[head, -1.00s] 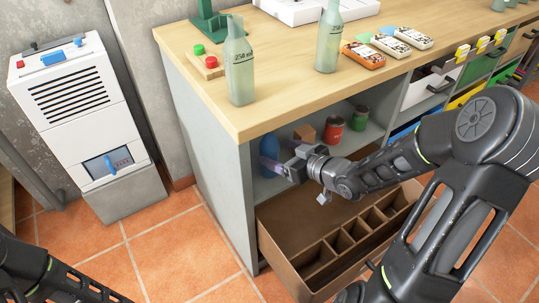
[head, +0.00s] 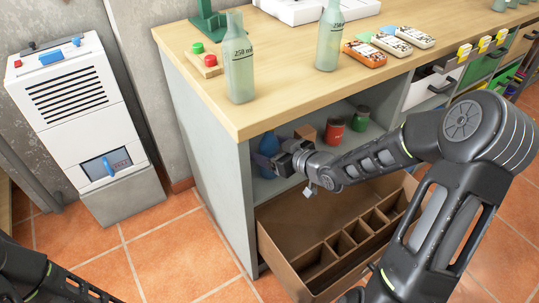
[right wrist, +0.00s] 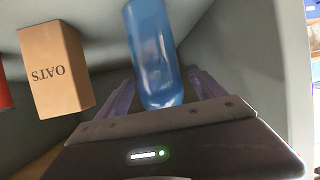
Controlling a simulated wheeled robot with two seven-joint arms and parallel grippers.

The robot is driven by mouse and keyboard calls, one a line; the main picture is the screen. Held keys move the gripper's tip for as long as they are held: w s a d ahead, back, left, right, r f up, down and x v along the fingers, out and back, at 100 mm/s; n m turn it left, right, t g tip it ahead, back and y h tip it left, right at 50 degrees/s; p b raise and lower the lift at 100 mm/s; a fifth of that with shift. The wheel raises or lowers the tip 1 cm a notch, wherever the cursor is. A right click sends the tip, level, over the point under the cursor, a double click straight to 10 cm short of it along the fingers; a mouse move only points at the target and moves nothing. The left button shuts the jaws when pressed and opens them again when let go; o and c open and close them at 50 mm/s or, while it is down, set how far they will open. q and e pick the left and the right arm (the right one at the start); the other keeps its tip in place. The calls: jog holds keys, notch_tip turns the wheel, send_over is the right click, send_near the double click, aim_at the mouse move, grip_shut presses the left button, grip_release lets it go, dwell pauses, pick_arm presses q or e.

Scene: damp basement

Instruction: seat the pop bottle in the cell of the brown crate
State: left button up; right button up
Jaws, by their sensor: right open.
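The blue bottle (head: 268,143), the likely pop bottle, stands on the shelf under the counter, near the left side panel. In the right wrist view the blue bottle (right wrist: 153,55) shows between the two purple fingers. My right gripper (head: 272,157) is open at the bottle, with a finger on either side (right wrist: 163,95); I cannot tell whether they touch it. The brown crate (head: 284,262) sits low in front of the shelf, with several divided cells along its near side and a wide bare area behind. The cells I can see look empty. My left gripper is out of view.
A brown OATS box (right wrist: 57,72) stands beside the bottle; a red can (head: 334,131) and a green can (head: 360,119) stand farther right. The shelf's side panel (head: 225,185) is close on the left. Two pale glass bottles stand on the countertop (head: 290,92) above.

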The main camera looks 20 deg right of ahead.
jog(key=shift+c, duration=0.5)
grip_shut()
